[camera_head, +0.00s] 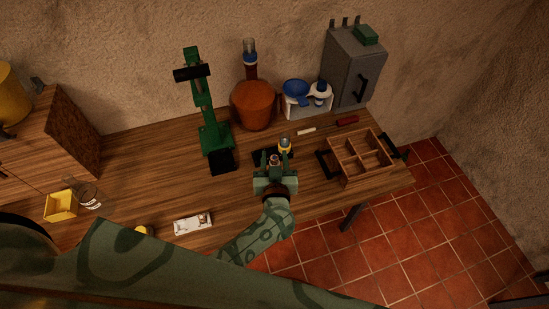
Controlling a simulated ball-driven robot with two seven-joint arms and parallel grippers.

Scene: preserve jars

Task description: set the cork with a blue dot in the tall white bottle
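My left gripper (275,163) reaches over the table from below, in front of a dark mat. Its two fingers look spread. A small item with orange, white and blue on it (275,158) shows between them; it is too small to tell whether it is the cork or whether the fingers touch it. A small pale, yellowish jar or bottle (285,143) stands just beyond the fingertips. I cannot make out a blue dot on any cork. My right gripper is not in view.
A wooden divided crate with black handles (346,163) stands right of the gripper. A green stand (213,135), an orange flask (254,105), a blue funnel (295,88) and a grey cabinet (345,68) stand behind. A white tray (193,223) and yellow box (60,206) lie left.

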